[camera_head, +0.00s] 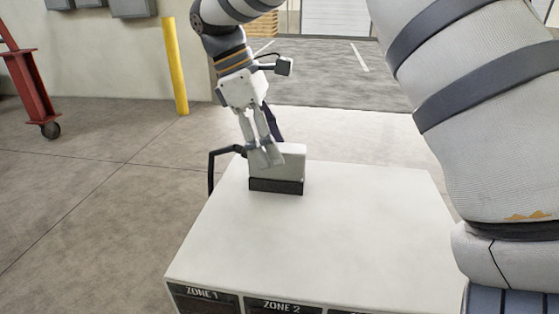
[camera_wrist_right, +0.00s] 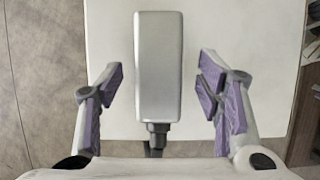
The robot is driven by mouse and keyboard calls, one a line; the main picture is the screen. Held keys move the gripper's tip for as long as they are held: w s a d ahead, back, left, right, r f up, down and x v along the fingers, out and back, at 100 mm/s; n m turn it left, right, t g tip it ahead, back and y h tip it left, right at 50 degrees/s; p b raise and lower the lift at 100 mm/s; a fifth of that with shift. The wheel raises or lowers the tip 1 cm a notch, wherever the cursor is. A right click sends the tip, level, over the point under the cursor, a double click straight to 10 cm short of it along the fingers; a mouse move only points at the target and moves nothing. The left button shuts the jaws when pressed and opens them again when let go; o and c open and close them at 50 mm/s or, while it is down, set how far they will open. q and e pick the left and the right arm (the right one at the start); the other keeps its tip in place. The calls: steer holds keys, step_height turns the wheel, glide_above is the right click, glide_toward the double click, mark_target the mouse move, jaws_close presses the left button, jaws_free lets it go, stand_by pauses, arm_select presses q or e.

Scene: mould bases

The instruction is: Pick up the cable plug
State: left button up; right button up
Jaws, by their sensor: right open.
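The cable plug (camera_head: 291,160) is a pale grey block at the far left part of the white table. In the head view it sits at a dark base (camera_head: 276,186), and a black cable runs off on its left side. My right gripper (camera_head: 265,160) is at the plug, its fingers pointing down and covering part of it. In the right wrist view the plug (camera_wrist_right: 158,65) lies between the two purple-padded fingers of my right gripper (camera_wrist_right: 165,95), with a gap on each side. The fingers are open. My left gripper is not in view.
The white table top (camera_head: 330,240) is clear in front of and to the right of the plug. Zone labels (camera_head: 205,297) show along its front edge. A yellow post (camera_head: 175,65) and a red wheeled frame (camera_head: 30,85) stand on the floor behind left.

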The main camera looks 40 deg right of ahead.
steer(key=shift+x, duration=0.95)
steer(key=shift+d+f, duration=0.1)
steer(key=shift+f, duration=0.2)
steer(key=shift+c, duration=0.2)
jaws_close()
